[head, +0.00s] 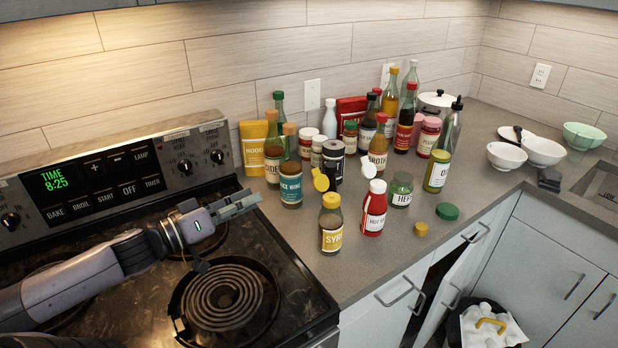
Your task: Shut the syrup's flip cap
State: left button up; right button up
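The syrup bottle (331,238), amber with a yellow label, stands upright near the counter's front edge, just right of the stove. Its yellow flip cap (320,180) stands raised above the bottle's yellow top, so it is open. My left gripper (248,202) is above the stove, left of the syrup and apart from it, pointing right. Its fingers are seen edge-on and look empty; I cannot tell whether they are open or shut. My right gripper is not in view.
A red bottle (373,212) with a raised white flip cap stands close right of the syrup. Several bottles and jars crowd behind. A green lid (447,211) and a small yellow cap (421,229) lie on the counter. The stove (285,300) fills the left front.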

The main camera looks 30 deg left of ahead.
pick_arm(q)
jog(key=d+x, duration=0.1)
jog(key=x, duration=0.2)
jog(key=b, duration=0.2)
send_near(319, 179)
jog(key=w+r, duration=0.1)
jog(key=w, duration=0.3)
jog(key=shift+a+p+x, duration=0.2)
jog(key=shift+p+x, duration=0.05)
jog(key=shift+x, duration=1.05)
jog(key=shift+a+p+x, duration=0.15)
jog(key=shift+p+x, duration=0.05)
jog(key=shift+x, duration=1.1)
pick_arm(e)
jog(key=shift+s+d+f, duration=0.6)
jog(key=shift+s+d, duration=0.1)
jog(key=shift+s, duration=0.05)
pick_arm(q)
jog(key=shift+w+r, duration=0.1)
jog(key=shift+r, duration=0.05)
jog(key=shift+c, duration=0.5)
grip_shut()
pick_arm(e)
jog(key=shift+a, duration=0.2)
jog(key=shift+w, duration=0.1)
